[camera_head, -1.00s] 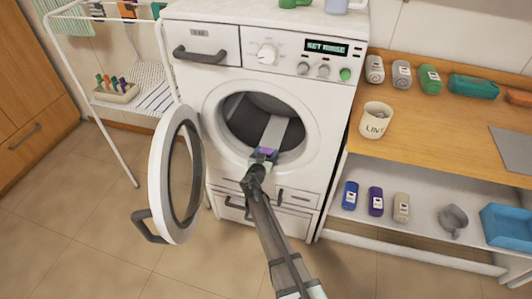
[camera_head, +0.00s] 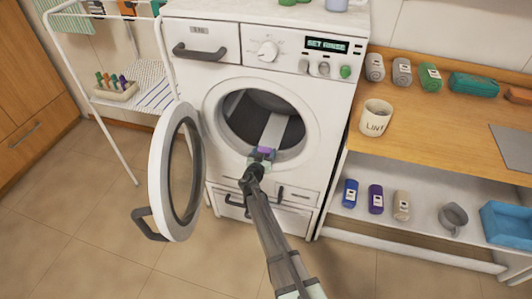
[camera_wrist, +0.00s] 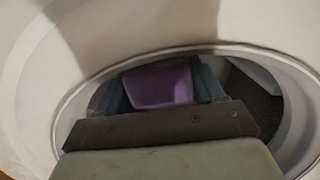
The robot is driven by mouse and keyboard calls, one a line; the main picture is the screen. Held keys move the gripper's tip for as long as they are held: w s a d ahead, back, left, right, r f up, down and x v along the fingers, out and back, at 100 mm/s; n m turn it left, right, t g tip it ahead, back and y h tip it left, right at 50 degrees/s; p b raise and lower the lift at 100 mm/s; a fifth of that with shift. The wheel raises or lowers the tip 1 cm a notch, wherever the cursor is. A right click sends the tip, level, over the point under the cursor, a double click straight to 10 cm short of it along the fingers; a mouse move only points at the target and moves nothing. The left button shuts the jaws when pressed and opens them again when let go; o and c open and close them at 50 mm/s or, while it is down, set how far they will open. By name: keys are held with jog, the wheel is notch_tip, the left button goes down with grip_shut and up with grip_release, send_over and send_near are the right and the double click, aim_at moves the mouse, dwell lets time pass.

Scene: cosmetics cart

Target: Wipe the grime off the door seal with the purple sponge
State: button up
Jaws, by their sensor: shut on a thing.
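The purple sponge (camera_head: 264,151) is at the lower part of the washer's door opening, and it also shows in the wrist view (camera_wrist: 160,86). My gripper (camera_head: 260,158) is shut on it, with a finger on each side of the sponge in the wrist view (camera_wrist: 165,85). The door seal (camera_head: 292,158) rings the dark drum opening (camera_head: 245,125). The sponge is at the seal's bottom edge; I cannot tell whether it touches. Grime is not clearly visible, and my arm and gripper hide part of the lower rim.
The washer's round door (camera_head: 175,172) stands open at the left. A wooden counter (camera_head: 440,150) with a lint cup (camera_head: 375,118) and several bottles is at the right. A shelf below holds more bottles and a blue bin (camera_head: 508,222). A drying rack (camera_head: 120,100) stands at the left.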

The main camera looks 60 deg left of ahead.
jog(key=shift+s+a, duration=1.2)
jog(key=shift+w+d+r, duration=0.1)
jog(key=shift+w+d, duration=1.3)
jog(key=shift+d, duration=0.05)
jog(key=shift+s+a+f, duration=0.2)
jog(key=shift+s+a, duration=1.2)
jog(key=shift+a, duration=0.05)
jog(key=shift+w+d, duration=1.45)
jog(key=shift+d, duration=0.05)
jog(key=shift+s+a+r, duration=0.2)
jog(key=shift+s+a, duration=1.2)
jog(key=shift+a, duration=0.05)
jog(key=shift+w+d+f, duration=0.1)
jog(key=shift+w+d, duration=1.25)
jog(key=shift+d, duration=0.05)
jog(key=shift+s+a+f, duration=0.15)
jog(key=shift+s+a, duration=0.6)
jog(key=shift+s+a+f, duration=0.1)
jog(key=shift+s+a, duration=0.65)
jog(key=shift+w+d, duration=1.65)
